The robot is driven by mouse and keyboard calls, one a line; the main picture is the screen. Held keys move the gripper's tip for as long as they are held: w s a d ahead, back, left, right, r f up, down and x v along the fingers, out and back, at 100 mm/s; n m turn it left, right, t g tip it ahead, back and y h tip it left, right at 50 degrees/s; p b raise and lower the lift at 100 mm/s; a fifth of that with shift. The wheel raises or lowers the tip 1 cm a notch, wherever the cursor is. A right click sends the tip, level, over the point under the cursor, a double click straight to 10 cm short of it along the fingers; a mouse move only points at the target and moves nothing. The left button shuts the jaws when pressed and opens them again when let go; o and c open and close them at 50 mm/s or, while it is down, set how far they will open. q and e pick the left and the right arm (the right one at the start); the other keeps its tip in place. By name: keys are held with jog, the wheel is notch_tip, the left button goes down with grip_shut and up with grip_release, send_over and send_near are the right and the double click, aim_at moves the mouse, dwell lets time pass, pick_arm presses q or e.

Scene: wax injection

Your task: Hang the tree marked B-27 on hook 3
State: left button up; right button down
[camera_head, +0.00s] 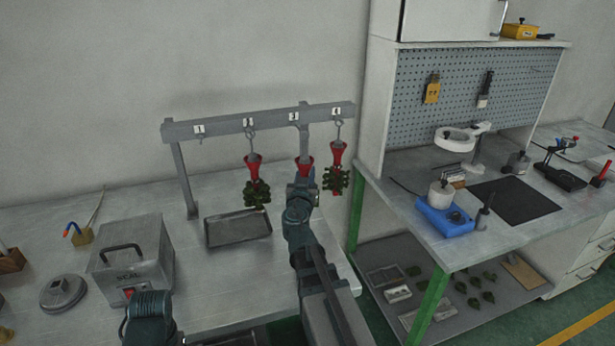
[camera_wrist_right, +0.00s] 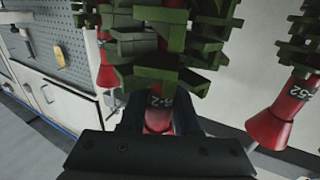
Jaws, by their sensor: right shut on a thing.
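The rack (camera_head: 255,122) carries hooks numbered 1 to 4. My right gripper (camera_head: 302,185) is shut on a red-based tree (camera_head: 304,162) below hook 3 (camera_head: 295,128). In the right wrist view the held tree's green branches (camera_wrist_right: 160,78) rise from its red base, whose label reads "B-2" with the rest hidden by the jaws (camera_wrist_right: 155,125). I cannot tell whether its top is on the hook. Another tree (camera_head: 256,185) hangs on hook 2, and one (camera_head: 337,175) hangs on hook 4. A neighbouring tree in the wrist view (camera_wrist_right: 285,110) has a label ending in "52". My left gripper is out of view.
Hook 1 (camera_head: 200,138) is empty. A metal tray (camera_head: 238,228) lies under the rack. A grey box (camera_head: 130,262) with a handle stands at the left of the bench. A workbench with a pegboard (camera_head: 465,90) stands at the right.

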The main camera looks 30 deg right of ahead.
jog(key=w+d, duration=0.1)
jog(key=w, duration=0.6)
jog(key=shift+d+f+b, duration=0.3)
jog(key=shift+f+b, duration=0.1)
jog(key=shift+f, duration=0.05)
dwell(0.8)
jog(key=c, duration=0.6)
grip_release()
jog(key=shift+o, duration=0.2)
jog(key=v, duration=1.3)
jog(key=shift+s+a, duration=0.2)
jog(key=shift+s, duration=0.15)
